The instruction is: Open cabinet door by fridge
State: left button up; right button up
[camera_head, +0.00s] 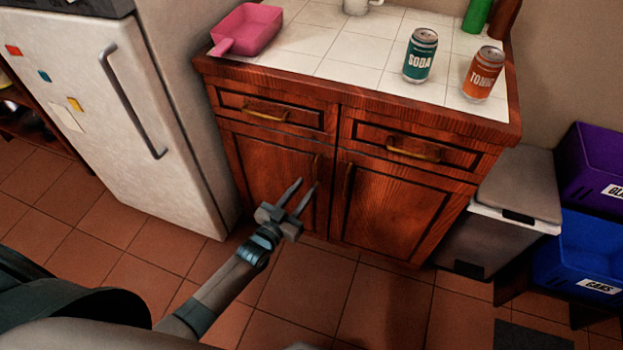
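The wooden cabinet has two closed doors below two drawers. The left door (258,172), nearest the fridge (95,95), has a vertical brass handle (317,168) near its right edge. The right door (400,212) has a similar handle (346,185) near its left edge. My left gripper (302,188) reaches up in front of the left door, its two fingers apart and pointing toward that door's handle. Nothing shows between the fingers. I cannot tell whether the fingertips touch the handle. My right gripper is not in view.
A pink dustpan-like tray (248,28), a green soda can (421,56) and an orange can (484,74) stand on the tiled counter. A grey bin (505,205) and blue crate (585,250) stand at right. The floor before the cabinet is clear.

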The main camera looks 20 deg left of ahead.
pick_arm(q)
jog(key=shift+x, duration=2.3)
jog(key=shift+c, duration=0.4)
grip_shut()
